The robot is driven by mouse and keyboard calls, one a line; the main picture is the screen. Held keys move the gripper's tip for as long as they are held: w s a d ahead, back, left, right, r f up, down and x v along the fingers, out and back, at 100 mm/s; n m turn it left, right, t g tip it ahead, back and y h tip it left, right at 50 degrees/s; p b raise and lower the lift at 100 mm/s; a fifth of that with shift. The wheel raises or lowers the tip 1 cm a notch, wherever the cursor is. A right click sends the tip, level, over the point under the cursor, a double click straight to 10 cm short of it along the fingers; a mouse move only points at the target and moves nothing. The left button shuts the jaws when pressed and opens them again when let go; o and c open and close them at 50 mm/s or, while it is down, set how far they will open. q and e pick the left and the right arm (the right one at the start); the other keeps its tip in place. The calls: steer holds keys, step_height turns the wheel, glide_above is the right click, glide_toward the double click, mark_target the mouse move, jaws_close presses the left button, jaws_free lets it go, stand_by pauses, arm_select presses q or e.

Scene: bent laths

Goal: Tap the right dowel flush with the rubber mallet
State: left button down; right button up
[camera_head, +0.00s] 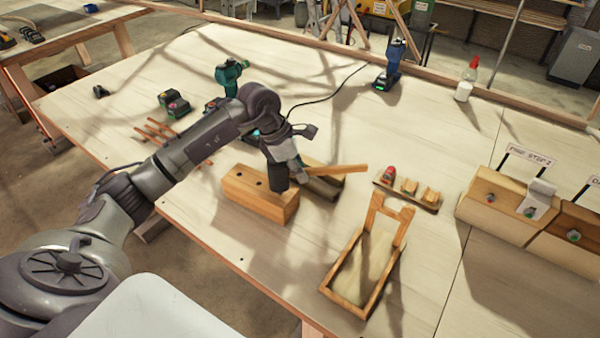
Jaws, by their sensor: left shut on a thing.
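My left gripper (301,170) is shut on the rubber mallet, whose pale wooden handle (340,170) points to the right. The mallet's black head (278,178) hangs down over the right part of a wooden block (254,198). I cannot tell whether the head touches the block. Dark round spots show in the block's top left of the head. The right dowel is not visible; the mallet head covers that part of the top. My right gripper is out of view.
A tray-like wooden frame (346,288) lies right of the block. A small rack (408,194) stands behind it. Several thin sticks (155,131) lie at left. A green drill (230,72), blue tool (392,65) and white bottle (464,89) stand farther back. Large wooden blocks (500,207) sit at right.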

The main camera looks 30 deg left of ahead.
arm_select(q)
step_height(320, 180, up, 3)
steer(key=shift+p, duration=0.4)
steer(key=shift+f, duration=0.1)
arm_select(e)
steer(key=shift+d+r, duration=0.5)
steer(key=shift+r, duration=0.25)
arm_select(q)
step_height(320, 180, up, 4)
steer(key=shift+r+p, duration=0.1)
steer(key=shift+p, duration=0.85)
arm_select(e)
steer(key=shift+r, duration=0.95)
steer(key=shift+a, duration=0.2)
